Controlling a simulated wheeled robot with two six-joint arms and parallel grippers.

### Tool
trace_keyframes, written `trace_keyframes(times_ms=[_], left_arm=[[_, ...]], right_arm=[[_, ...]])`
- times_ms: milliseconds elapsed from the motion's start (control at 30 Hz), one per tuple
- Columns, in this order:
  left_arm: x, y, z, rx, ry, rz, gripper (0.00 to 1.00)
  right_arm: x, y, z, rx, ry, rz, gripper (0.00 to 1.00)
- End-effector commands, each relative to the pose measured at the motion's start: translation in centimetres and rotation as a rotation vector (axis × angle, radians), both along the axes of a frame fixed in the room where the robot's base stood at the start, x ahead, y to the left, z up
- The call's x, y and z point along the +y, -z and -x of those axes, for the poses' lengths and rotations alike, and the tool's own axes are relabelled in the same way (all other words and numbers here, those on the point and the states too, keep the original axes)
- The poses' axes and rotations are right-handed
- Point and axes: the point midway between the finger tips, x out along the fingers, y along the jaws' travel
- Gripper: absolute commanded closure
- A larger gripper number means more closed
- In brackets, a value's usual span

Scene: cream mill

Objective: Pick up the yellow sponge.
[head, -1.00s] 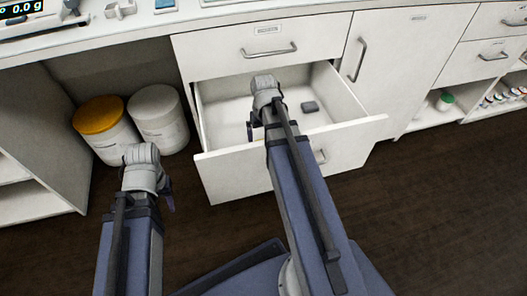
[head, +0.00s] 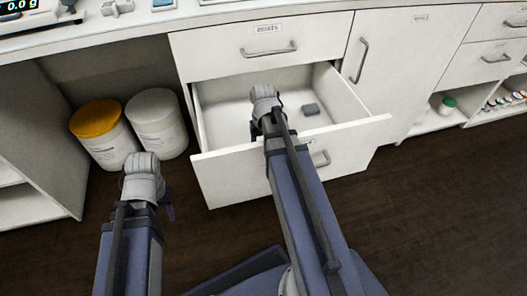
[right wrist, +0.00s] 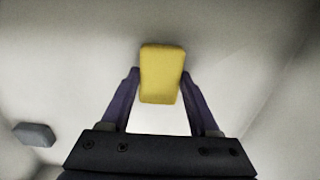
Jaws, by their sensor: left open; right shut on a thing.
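The yellow sponge (right wrist: 161,73) shows in the right wrist view, upright between the two fingertips of my right gripper (right wrist: 161,84), which is shut on it. The pale drawer floor lies beyond it. In the head view the sponge is hidden behind my right wrist, and only a little of the right gripper (head: 255,130) shows, inside the open drawer (head: 225,105). My left gripper (head: 169,212) is open and empty, in front of the cabinet and left of the drawer; its fingers are mostly hidden by the wrist.
A small grey block (head: 310,109) lies in the drawer, right of my right wrist. The drawer front (head: 235,176) stands below my right forearm. Two tubs, one with a yellow lid (head: 96,117) and one white (head: 157,121), stand on the floor at left.

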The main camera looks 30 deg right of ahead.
Motion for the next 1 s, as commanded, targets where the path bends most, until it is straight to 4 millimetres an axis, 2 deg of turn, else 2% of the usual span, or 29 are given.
trace_keyframes(times_ms=[33,333,667,867,1000], left_arm=[[0.0,0.0,0.0,0.0,0.0,0.0,0.55],[0.0,0.0,0.0,0.0,0.0,0.0,0.55],[0.0,-0.4,0.0,0.0,0.0,0.0,0.55],[0.0,-2.0,0.0,0.0,-0.003,-0.002,0.55],[0.1,-3.9,0.0,0.0,-0.006,-0.005,0.55]], right_arm=[[0.0,0.0,0.0,0.0,0.0,0.0,0.59],[0.0,0.0,0.0,0.0,0.0,0.0,0.91],[0.0,-0.3,0.0,0.0,0.0,0.0,0.91],[0.0,-1.9,0.0,0.0,0.0,0.0,0.91],[0.0,-3.8,0.0,0.0,0.0,0.0,0.91]])
